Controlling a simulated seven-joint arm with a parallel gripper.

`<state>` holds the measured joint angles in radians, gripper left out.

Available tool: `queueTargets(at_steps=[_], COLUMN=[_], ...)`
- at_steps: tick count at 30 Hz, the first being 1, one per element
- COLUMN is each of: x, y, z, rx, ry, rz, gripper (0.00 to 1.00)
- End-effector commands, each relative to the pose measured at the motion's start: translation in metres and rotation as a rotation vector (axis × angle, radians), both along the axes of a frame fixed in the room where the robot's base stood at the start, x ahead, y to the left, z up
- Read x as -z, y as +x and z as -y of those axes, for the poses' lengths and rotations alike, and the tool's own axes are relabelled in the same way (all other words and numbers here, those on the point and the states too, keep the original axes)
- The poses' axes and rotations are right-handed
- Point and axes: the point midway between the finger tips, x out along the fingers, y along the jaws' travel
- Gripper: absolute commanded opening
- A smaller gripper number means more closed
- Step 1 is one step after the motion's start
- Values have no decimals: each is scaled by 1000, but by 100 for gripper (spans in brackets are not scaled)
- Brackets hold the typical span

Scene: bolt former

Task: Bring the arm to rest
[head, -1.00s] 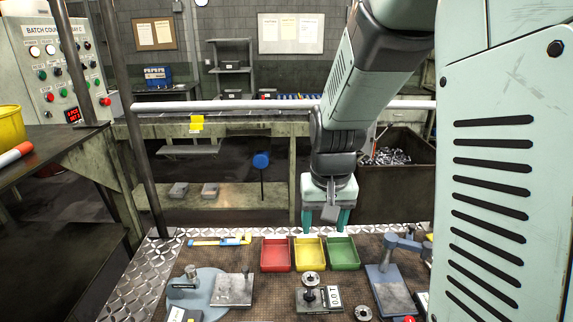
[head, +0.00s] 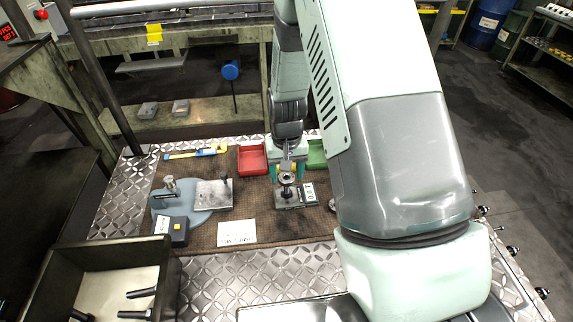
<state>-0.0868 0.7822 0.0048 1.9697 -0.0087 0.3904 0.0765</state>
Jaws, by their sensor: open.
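My gripper (head: 287,172) points down in the head view, with its teal fingers apart. It hangs in front of the row of small trays, just behind a gauge block with a dial post (head: 287,190). I cannot tell its exact height above the mat. I see nothing held between the fingers, though the view there is small. My arm comes down from the top and its large links cover the right part of the bench.
A red tray (head: 252,159) and a green tray (head: 317,154) flank the gripper. A steel plate (head: 214,194), a dark box with a yellow button (head: 178,230) and a white card (head: 237,233) lie left. A bin (head: 60,265) at lower left holds several dark bolts.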

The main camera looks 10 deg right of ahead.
Motion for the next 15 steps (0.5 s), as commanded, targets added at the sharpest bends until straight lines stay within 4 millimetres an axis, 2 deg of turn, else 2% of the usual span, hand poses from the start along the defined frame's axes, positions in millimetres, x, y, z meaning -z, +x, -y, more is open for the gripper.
queueTargets(at_steps=[15], x=[6], y=[0], z=[0], rx=[0], ry=[0], rz=[1], gripper=[61])
